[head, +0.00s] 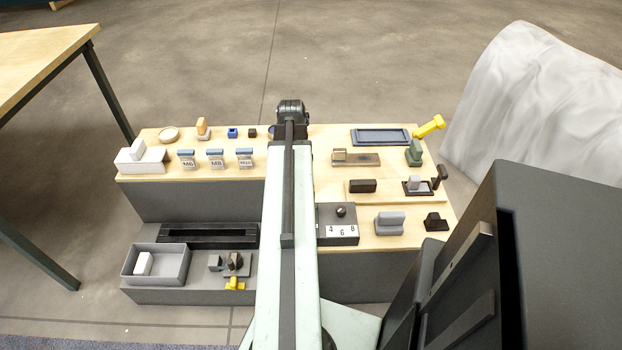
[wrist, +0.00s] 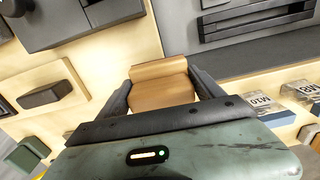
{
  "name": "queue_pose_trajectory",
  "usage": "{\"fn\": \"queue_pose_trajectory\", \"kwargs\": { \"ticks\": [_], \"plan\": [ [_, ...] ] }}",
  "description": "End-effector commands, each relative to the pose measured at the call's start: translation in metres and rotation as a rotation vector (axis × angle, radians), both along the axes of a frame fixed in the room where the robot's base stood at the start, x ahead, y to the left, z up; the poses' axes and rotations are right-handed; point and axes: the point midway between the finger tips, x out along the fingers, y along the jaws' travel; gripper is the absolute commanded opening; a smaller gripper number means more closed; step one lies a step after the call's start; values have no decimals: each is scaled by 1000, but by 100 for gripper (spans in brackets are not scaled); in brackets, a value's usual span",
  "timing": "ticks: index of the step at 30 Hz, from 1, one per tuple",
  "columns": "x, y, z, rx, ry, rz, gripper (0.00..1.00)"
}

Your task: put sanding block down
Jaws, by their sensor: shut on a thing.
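A tan, wood-coloured block, which I take to be the sanding block (wrist: 163,88), sits between the two dark fingers of my gripper (wrist: 161,76) in the wrist view. The fingers are shut on its sides. The pale wooden bench top (wrist: 176,32) shows beyond it. I cannot tell whether the block touches the bench or hangs above it. In the head view my arm runs up the middle of the bench and hides the block and the fingers.
To the right are a blue tray (head: 380,137), a dark brown block (head: 362,186) and a numbered box (head: 338,226). A grey bin (head: 183,262) sits on the lower shelf. Bare wood shows between things.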

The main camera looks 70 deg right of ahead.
Motion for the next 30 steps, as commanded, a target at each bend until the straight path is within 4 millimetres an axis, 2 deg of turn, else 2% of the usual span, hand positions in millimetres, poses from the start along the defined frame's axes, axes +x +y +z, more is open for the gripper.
{"fn": "queue_pose_trajectory", "kwargs": {
  "ticks": [1, 3, 11, 16, 18, 20, 22, 23, 30],
  "plan": [
    [-8, -10, -2, 0, 0, -5, 44],
    [-16, -18, -3, 0, 0, -2, 44],
    [-24, -24, -3, 0, -1, 0, 44],
    [-43, -45, -8, 0, -1, -3, 44],
    [-41, -41, -33, 0, -1, 0, 44],
    [-41, -41, -41, 0, -1, 0, 44],
    [-41, -41, -41, 0, -1, 0, 45],
    [-41, -41, -39, 0, -1, 0, 39],
    [-41, -41, -39, 0, -1, -1, 39]
  ]
}}
